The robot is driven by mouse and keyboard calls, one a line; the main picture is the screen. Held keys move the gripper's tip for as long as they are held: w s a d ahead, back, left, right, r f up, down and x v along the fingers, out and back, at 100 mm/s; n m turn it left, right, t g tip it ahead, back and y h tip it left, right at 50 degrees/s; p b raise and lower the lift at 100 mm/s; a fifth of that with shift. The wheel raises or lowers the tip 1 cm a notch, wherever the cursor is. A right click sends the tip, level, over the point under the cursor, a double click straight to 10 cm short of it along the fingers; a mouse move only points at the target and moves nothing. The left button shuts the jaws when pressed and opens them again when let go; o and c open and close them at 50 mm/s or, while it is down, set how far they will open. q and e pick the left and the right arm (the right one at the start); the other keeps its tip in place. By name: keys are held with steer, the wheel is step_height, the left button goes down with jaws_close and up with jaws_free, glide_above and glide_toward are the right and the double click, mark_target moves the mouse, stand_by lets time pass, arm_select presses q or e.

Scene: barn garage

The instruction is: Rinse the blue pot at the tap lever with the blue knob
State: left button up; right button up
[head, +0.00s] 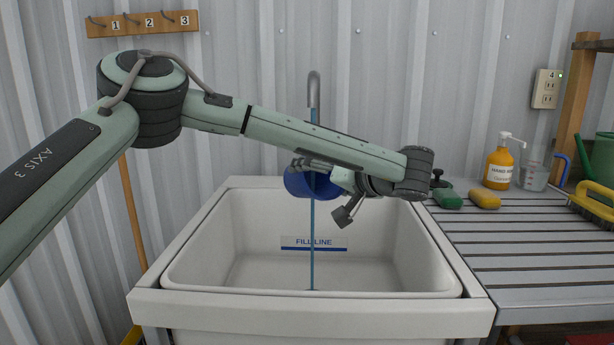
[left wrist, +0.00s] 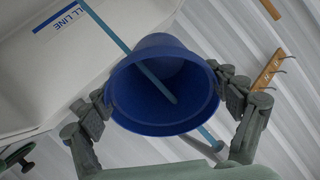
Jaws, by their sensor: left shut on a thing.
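The blue pot (head: 297,184) is held in the air above the white sink (head: 180,262), in line with the tap spout (head: 314,88). A thin blue water stream (head: 312,245) falls from the spout to the sink floor. My left gripper (head: 326,190) is shut on the pot. In the left wrist view, the gripper's fingers (left wrist: 166,90) grip opposite sides of the pot (left wrist: 150,122), and its mouth faces the camera. There the stream (left wrist: 112,32) shows inside the mouth and past the rim. No tap lever with a blue knob is clear to me. My right gripper is out of view.
A slatted counter (head: 520,248) adjoins the sink on the right. The corrugated wall (head: 245,60) stands close behind.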

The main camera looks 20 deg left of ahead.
arm_select(q)
steer(key=shift+a, duration=0.3)
steer(key=shift+s, duration=0.2)
steer(key=shift+s+d+p, duration=0.1)
steer(key=shift+s+d, duration=0.1)
steer(key=shift+s, duration=1.1)
steer(key=shift+s+d+p, duration=0.1)
steer(key=shift+s+d, duration=0.15)
steer(key=shift+s, duration=1)
steer(key=shift+s+d+p, duration=0.1)
steer(key=shift+s+d, duration=0.1)
steer(key=shift+s, duration=1.1)
steer(key=shift+r, duration=0.1)
steer(key=shift+s+d+r+p, duration=0.15)
steer(key=shift+s+r+p, duration=0.65)
steer(key=shift+s, duration=0.1)
steer(key=shift+s+d+r, duration=0.15)
steer(key=shift+s+r, duration=0.4)
steer(key=shift+s, duration=0.25)
steer(key=shift+s+d+r, duration=0.1)
steer(key=shift+s+r, duration=0.45)
steer(key=shift+s, duration=0.2)
